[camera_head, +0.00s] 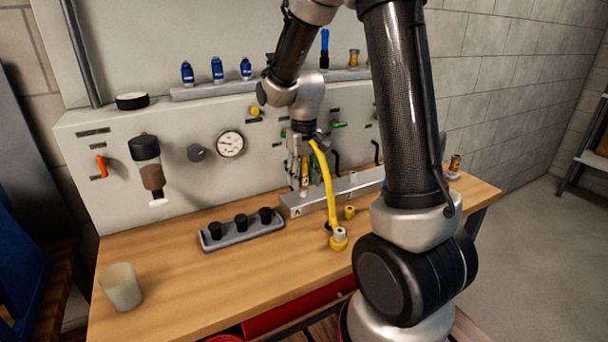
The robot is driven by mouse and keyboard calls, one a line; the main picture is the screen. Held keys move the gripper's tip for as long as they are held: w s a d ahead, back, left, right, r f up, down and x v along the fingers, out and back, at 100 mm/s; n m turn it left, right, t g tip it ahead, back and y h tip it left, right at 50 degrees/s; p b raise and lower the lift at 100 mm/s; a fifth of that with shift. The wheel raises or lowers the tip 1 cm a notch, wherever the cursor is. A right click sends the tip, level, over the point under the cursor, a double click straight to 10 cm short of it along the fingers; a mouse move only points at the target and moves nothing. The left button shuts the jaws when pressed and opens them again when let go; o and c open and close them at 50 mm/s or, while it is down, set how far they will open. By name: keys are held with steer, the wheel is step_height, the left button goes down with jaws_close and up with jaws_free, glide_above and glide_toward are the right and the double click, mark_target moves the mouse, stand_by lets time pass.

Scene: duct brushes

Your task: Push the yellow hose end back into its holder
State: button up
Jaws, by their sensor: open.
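The yellow hose (327,178) hangs from beside my wrist down to the bench, curving slightly. At its lower end a yellow collar with a pale grey top (339,238) sits on the wood near the front edge. I cannot tell which part is the holder, or whether this end is seated. My gripper (305,184) points down behind and left of the hose, above the grey metal block on the bench. It is open. A small orange-yellow piece shows near its fingers, and I cannot tell whether it lies between them. My arm hides the bench to the right.
A small yellow fitting (349,212) stands just behind the collar. A grey tray (242,235) with black caps lies left, and a beige cup (121,287) stands at the front left. The metal block (290,208) and the panel (200,125) bound the back. Bare wood lies between cup and tray.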

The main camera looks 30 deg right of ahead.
mark_target(304, 161)
stand_by(0.8)
jaws_close()
steer(key=shift+r, duration=3)
